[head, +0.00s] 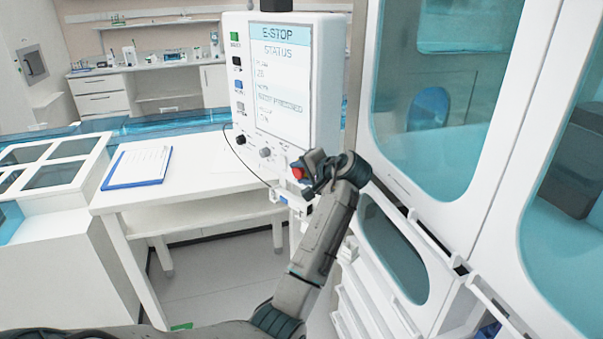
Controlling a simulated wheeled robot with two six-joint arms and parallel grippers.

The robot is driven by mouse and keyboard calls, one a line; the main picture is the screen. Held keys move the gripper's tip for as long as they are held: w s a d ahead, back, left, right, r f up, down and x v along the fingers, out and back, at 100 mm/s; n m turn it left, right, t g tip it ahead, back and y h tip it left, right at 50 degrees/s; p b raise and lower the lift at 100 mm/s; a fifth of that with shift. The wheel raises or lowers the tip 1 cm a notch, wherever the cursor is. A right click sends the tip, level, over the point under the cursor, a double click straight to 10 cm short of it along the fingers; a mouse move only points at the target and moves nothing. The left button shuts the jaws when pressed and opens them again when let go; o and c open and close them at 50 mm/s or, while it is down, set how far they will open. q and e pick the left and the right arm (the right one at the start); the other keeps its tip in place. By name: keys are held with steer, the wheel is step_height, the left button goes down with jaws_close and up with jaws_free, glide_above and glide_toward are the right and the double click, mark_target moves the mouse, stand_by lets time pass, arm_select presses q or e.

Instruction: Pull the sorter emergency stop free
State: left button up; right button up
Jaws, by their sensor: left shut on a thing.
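The emergency stop is a red knob (298,173) low on the right side of the white E-STOP panel (237,165). My left gripper (303,176) is at the knob and shut on it, and its fingers hide part of it. The panel's screen (281,85) reads "E-STOP STATUS" with smaller lines of text below, one of them highlighted. My right gripper does not show.
A white table (205,170) with a blue clipboard (138,167) stands left of the panel. White cabinets with teal windows (440,95) stand close on the right. A cable (240,160) hangs below the panel.

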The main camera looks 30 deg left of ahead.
arm_select(q)
steer(key=shift+s, duration=0.2)
steer(key=shift+s+a+p, duration=0.1)
steer(key=shift+s+p, duration=0.05)
steer(key=shift+p, duration=0.15)
steer(key=o, duration=1.1)
steer(key=shift+o, duration=0.2)
